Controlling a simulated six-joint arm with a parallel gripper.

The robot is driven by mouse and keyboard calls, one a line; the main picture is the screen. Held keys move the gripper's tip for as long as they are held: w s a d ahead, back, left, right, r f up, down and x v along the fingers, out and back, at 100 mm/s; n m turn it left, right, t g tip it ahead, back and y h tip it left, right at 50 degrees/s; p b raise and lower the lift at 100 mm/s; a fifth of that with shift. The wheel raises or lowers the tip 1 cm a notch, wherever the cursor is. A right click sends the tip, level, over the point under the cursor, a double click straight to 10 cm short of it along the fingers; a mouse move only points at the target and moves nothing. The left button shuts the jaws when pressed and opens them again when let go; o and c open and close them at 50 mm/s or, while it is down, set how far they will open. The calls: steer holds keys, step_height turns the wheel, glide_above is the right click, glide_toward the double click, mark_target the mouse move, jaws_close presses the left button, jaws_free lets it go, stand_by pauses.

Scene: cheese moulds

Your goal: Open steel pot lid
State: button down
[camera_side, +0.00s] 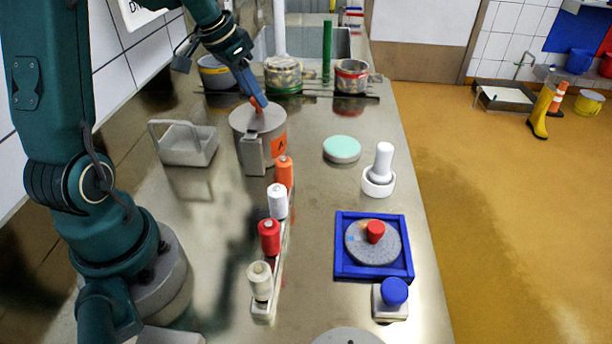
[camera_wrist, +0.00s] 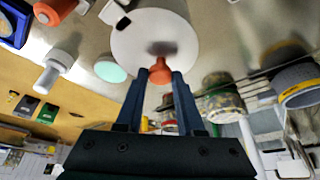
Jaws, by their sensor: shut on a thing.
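The steel pot (camera_side: 276,165) stands on the counter, with a grey handle and an orange label on its side. Its round grey lid (camera_side: 246,122) appears to sit on the rim; I cannot make out any gap. The lid also shows as a pale disc in the wrist view (camera_wrist: 135,40). My gripper (camera_side: 262,103) comes down from above with blue fingers. In the wrist view, its fingers (camera_wrist: 160,76) are shut on the orange lid knob (camera_wrist: 162,60). The pot body is hidden behind the lid there.
A grey basket (camera_side: 188,148) stands left of the pot, and a row of spools (camera_side: 269,237) in front. A mint disc (camera_side: 342,149) and a white pestle-like piece (camera_side: 383,165) are to the right. Pots on a rack (camera_side: 284,77) stand behind.

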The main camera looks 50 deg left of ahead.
mark_target(252, 123)
steer(key=shift+s+d+r, duration=1.1)
steer(key=shift+d+r, duration=0.05)
steer(key=shift+r, duration=0.05)
steer(key=s+d, duration=0.7)
steer(key=shift+s+d+f, duration=0.2)
steer(key=shift+f, duration=0.25)
steer(key=c, duration=0.5)
jaws_free()
steer(key=shift+c, duration=0.2)
